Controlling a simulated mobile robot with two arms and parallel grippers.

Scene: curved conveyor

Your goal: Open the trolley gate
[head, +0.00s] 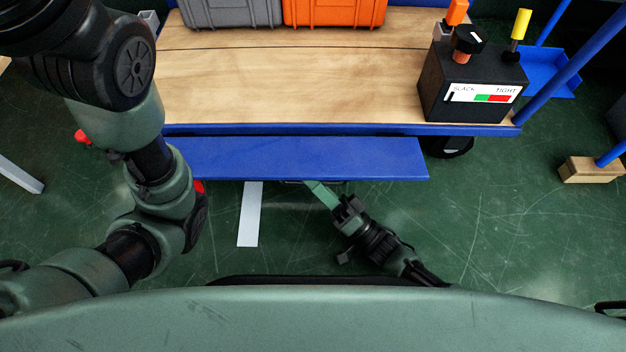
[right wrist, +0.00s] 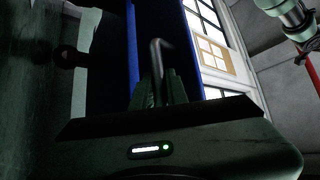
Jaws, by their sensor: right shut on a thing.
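The trolley (head: 290,75) has a wooden deck with a blue frame. Its gate, a plain blue panel (head: 295,158), runs along the near side, just in front of the deck edge. In the right wrist view the blue panel (right wrist: 178,45) stands behind a dark bent bar handle (right wrist: 157,60). My right gripper (head: 312,185) reaches to the lower edge of the panel, its fingertips partly hidden there. In the wrist view its fingers (right wrist: 163,92) are shut on the handle. My left arm is at the left; its gripper is outside the frame.
A grey crate (head: 231,12) and an orange crate (head: 333,12) stand at the deck's back. A black box (head: 470,85) with a SLACK/TIGHT gauge sits at the right deck corner. A wooden block (head: 590,170) lies right. Green floor in front is mostly clear, with a pale strip (head: 250,213).

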